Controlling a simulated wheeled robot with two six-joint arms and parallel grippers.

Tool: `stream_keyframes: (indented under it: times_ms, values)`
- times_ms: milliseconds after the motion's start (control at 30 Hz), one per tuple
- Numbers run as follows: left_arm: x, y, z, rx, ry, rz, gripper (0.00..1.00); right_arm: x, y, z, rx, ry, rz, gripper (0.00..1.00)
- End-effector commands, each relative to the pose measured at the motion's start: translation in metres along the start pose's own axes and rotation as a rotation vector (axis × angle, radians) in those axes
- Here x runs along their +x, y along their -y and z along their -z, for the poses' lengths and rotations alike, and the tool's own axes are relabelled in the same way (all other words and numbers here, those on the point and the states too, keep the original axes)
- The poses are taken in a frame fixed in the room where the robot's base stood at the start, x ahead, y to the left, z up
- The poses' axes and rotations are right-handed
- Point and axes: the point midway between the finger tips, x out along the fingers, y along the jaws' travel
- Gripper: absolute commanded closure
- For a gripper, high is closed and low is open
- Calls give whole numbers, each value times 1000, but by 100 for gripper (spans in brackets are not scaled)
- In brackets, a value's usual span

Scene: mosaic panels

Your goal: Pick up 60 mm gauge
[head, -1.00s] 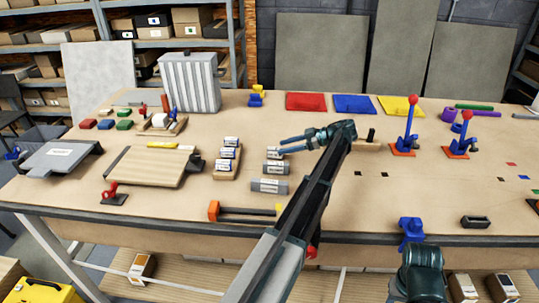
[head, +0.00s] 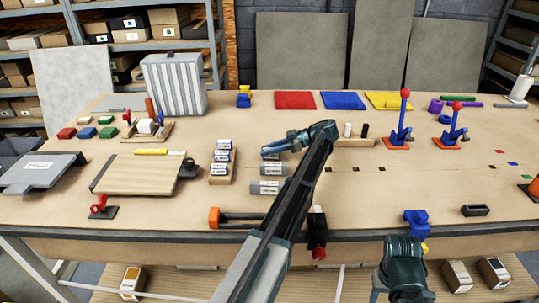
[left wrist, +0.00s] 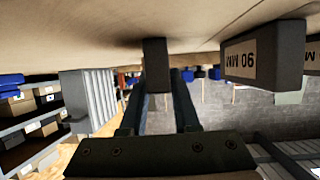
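My left gripper (head: 274,148) is low over the table at the farthest of three grey gauges in a column. That gauge (head: 270,156) is mostly hidden by the fingers in the head view. In the left wrist view a dark block (left wrist: 155,65) stands at the fingertips, between the two fingers; its label is not visible. Whether the fingers press on it cannot be told. A gauge marked 90 MM (left wrist: 250,58) lies beside it in the left wrist view. The middle gauge (head: 271,169) and nearest gauge (head: 265,187) lie apart from the gripper. My right gripper (head: 404,272) is at the bottom edge, fingers unclear.
A wooden block with pegs (head: 355,141) is to the right.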

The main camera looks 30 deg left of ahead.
Motion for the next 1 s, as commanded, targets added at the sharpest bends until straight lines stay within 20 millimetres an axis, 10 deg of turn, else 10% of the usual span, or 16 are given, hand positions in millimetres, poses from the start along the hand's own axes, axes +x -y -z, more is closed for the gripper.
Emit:
stream_keyframes:
  times_ms: [133, 1000]
  values:
    - [0, 0, 0, 0, 0, 0, 99, 0, 0, 0, 0, 0, 0, 50]
    - [-13, 0, 32, 0, -1, 0, 100, -34, -3, -2, 0, 0, 0, 50]
